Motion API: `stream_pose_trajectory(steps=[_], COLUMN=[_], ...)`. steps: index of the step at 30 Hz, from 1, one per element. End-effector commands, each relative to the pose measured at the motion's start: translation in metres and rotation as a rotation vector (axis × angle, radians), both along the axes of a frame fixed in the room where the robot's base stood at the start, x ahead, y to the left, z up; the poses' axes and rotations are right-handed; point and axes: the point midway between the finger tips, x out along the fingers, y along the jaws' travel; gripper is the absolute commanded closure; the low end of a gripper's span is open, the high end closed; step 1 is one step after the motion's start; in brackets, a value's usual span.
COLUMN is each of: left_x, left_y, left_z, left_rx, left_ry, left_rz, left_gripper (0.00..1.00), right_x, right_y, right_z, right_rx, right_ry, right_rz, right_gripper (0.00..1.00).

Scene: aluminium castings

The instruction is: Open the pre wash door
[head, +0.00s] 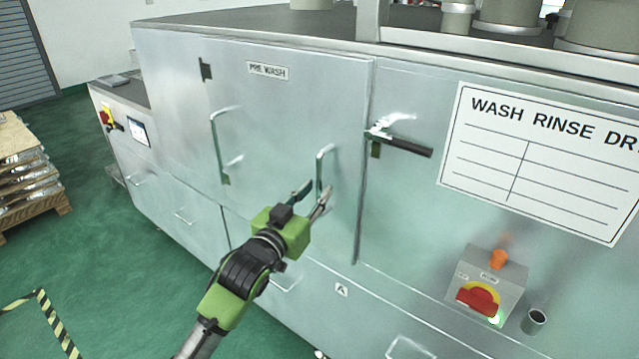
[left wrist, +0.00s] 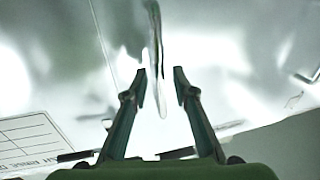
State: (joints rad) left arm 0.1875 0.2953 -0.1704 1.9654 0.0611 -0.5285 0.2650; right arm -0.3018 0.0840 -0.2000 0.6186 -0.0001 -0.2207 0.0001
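The pre wash door (head: 290,120) is a flat metal panel under a "PRE WASH" label (head: 267,71) in the head view. It looks closed. A slim upright bar handle (head: 320,172) is near its right edge. A latch with a black lever (head: 405,145) sits just right of the door seam, the lever pointing right. My left gripper (head: 312,196) is open at the lower part of the bar handle. In the left wrist view the two fingertips (left wrist: 160,78) are apart, with the handle (left wrist: 157,50) between them; I cannot tell whether they touch it. My right gripper is not in view.
A second bar handle (head: 215,145) is at the door's left side. A control box (head: 488,285) with a red knob and a sign board (head: 545,150) are on the right. Stacked castings on a pallet (head: 30,200) stand left. Green floor (head: 110,270) is clear at lower left.

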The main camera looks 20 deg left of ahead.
Motion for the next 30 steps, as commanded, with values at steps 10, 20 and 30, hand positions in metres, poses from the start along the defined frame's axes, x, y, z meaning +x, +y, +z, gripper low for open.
stream_pose_trajectory(steps=[10,20,30], left_x=[0.027,0.027,0.025], left_y=[-0.004,-0.004,-0.003], left_z=[0.0,0.0,0.0], left_rx=[0.0,0.0,0.002], left_ry=[-0.001,0.0,0.001], left_rz=[0.0,0.0,-0.004], left_gripper=[0.75,0.98,1.0], right_x=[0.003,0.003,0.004], right_y=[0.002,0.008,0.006], right_z=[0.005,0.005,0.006], right_rx=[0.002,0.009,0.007], right_ry=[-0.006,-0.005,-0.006], right_rz=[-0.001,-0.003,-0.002], right_gripper=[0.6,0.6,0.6])
